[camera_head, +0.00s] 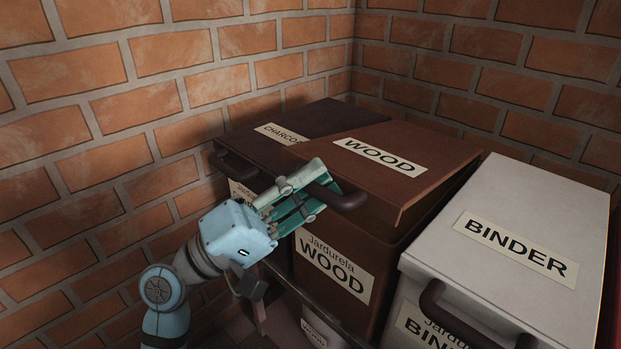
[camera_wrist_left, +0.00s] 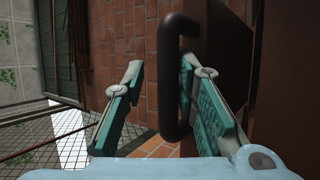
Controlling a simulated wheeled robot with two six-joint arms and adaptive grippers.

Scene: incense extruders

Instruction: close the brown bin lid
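The brown bin (camera_head: 382,262), labelled WOOD, stands between a darker bin and a white one. Its brown lid (camera_head: 430,166) is tilted, with its front edge raised above the bin body and a dark gap beneath. The lid's dark handle (camera_head: 347,199) sticks out at the front; it also shows upright in the left wrist view (camera_wrist_left: 168,75). My left gripper (camera_head: 308,190) is at this handle with its green fingers spread. In the left wrist view the handle lies between the spread fingers, close to the right one and partly covering it. My right gripper is out of view.
The dark CHARCOAL bin (camera_head: 318,118) stands close on the left, the white BINDER bin (camera_head: 510,235) close on the right; both lids look shut. Brick walls (camera_head: 100,110) stand behind and at the left.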

